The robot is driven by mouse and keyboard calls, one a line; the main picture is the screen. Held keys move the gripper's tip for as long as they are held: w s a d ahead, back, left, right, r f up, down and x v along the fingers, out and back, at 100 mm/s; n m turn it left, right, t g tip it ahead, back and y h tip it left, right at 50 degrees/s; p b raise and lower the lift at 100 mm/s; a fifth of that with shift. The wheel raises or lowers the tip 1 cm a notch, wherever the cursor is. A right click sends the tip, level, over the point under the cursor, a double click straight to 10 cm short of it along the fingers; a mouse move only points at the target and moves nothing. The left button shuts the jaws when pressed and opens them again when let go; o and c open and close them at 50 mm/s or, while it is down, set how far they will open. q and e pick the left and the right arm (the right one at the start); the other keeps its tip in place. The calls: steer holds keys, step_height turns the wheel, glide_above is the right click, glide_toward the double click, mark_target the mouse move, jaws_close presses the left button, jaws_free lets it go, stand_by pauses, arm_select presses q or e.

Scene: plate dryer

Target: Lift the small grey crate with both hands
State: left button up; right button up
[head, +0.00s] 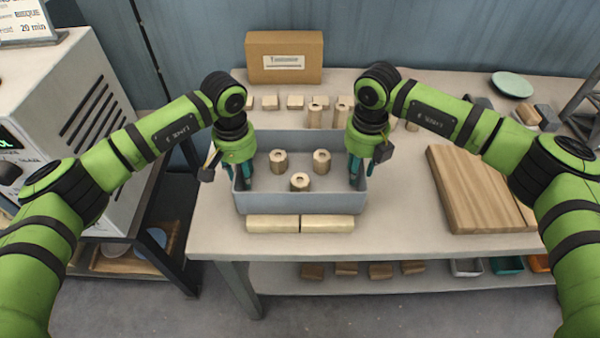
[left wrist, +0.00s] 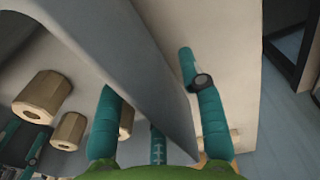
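The small grey crate (head: 300,203) stands on the table with three wooden hexagonal pieces (head: 300,182) inside. My left gripper (head: 238,175) points down at the crate's left wall. In the left wrist view, the grey wall (left wrist: 150,75) passes between the teal fingers (left wrist: 160,115). Two fingers are on the inner side and one is outside, with a gap showing beside the outer finger. My right gripper (head: 356,172) points down at the crate's right wall. Its teal fingers are partly hidden, so I cannot tell whether they grip the wall.
Wooden boards (head: 475,190) lie to the right, with a green plate (head: 512,84) farther back. A grey machine (head: 80,110) stands left.

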arm_select(q)
jaws_close()
arm_select(e)
jaws_close()
arm_select(q)
steer(key=shift+r, duration=0.1)
arm_select(e)
steer(key=shift+r, duration=0.1)
